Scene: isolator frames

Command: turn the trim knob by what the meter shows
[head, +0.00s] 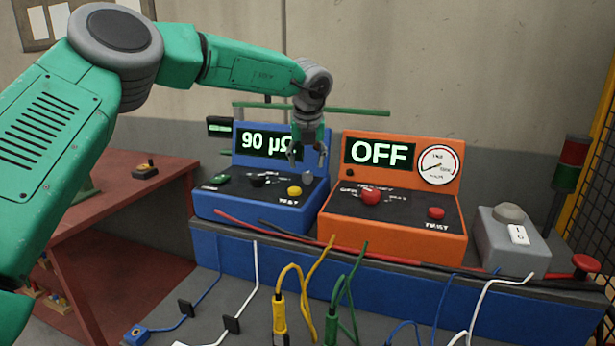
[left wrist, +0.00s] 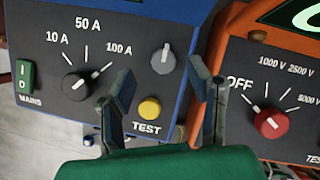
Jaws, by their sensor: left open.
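My left gripper (head: 307,158) is open and empty over the right part of this panel. In the left wrist view its fingers (left wrist: 160,82) are spread, one on each side of the knob's column, apart from it. My right gripper is not in view.
A yellow TEST button (left wrist: 150,107) lies below the knob, between the fingers. A black range knob (left wrist: 74,86) and green mains switch (left wrist: 25,78) are left. The orange meter (head: 395,235), reading OFF, stands close right. Cables (head: 330,250) lie in front.

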